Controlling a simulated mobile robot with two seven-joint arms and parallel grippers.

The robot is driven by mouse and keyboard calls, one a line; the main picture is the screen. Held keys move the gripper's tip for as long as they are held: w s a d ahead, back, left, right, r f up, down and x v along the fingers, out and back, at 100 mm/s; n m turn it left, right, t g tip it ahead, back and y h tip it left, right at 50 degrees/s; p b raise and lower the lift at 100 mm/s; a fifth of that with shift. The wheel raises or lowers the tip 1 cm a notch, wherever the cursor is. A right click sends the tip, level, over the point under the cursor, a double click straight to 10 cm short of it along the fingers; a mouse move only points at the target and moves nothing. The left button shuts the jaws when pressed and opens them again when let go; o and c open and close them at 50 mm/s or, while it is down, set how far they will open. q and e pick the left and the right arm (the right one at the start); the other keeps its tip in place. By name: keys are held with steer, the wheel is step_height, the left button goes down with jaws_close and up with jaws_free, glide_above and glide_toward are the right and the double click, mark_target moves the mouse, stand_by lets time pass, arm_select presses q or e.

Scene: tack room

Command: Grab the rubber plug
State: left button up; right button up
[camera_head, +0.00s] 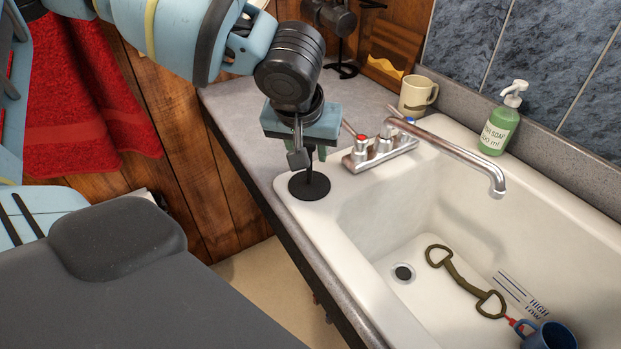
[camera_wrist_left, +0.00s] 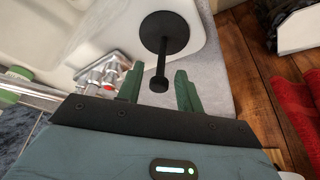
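The rubber plug (camera_head: 309,186) is a black disc with an upright stem. It sits on the near left corner of the white sink's rim, beside the tap. My left gripper (camera_head: 308,149) is above it, pointing down. In the left wrist view the plug's disc (camera_wrist_left: 164,32) shows beyond the fingertips, and its stem with a knobbed end reaches between the two green fingers of the left gripper (camera_wrist_left: 159,88). The fingers are apart, with a gap on both sides of the stem. My right gripper is not in view.
A chrome tap (camera_head: 455,150) stands close right of my gripper. A beige mug (camera_head: 414,97) and a green soap bottle (camera_head: 499,125) stand behind. The sink (camera_head: 400,215) holds an olive strap-like piece with loop ends (camera_head: 463,279) and a blue mug (camera_head: 548,337).

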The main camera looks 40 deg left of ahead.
arm_select(q)
glide_above(309, 185)
steer(key=shift+f, duration=2.45)
jaws_close()
